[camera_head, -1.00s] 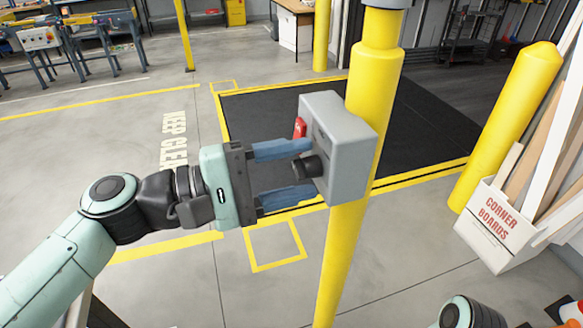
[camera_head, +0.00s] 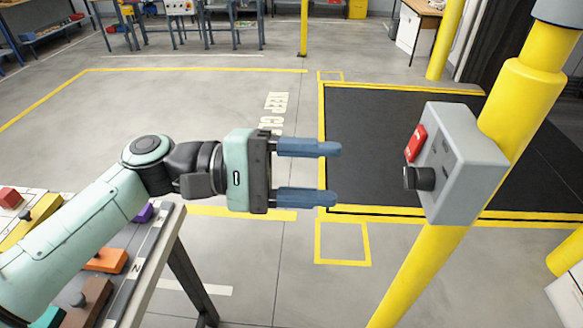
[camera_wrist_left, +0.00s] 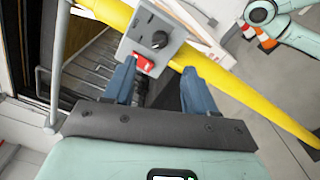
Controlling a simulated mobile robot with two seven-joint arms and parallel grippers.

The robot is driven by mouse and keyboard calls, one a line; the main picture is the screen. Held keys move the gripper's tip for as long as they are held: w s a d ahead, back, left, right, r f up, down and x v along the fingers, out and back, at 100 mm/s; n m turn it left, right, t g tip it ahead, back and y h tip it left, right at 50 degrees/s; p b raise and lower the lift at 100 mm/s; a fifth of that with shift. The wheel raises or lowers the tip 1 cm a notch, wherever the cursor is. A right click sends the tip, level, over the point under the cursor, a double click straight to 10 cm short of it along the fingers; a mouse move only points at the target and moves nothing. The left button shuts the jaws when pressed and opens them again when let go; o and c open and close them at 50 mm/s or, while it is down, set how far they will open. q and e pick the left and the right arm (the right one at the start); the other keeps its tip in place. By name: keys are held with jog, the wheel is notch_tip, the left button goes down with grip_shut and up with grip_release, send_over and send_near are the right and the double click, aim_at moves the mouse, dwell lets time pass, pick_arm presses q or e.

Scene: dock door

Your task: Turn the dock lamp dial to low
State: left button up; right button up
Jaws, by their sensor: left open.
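The dock lamp dial is a black knob (camera_head: 420,178) on the front of a grey box (camera_head: 462,165) fixed to a yellow post. A red tag or switch (camera_head: 416,143) sits just above the knob. My left gripper (camera_head: 330,174) is open and empty, its two blue fingers pointing right at the box, with a clear gap to the knob. In the left wrist view the knob (camera_wrist_left: 159,40) and the red part (camera_wrist_left: 143,63) show beyond the fingers (camera_wrist_left: 160,80). The dial's setting is too small to read. My right gripper is not in view.
The yellow post (camera_head: 520,95) stands at the right, beside a black floor mat (camera_head: 380,125) edged in yellow. A table with coloured blocks (camera_head: 105,260) lies at lower left, under my left arm. The floor between gripper and box is clear.

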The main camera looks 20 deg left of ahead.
pick_arm(q)
jog(key=shift+v, duration=1.5)
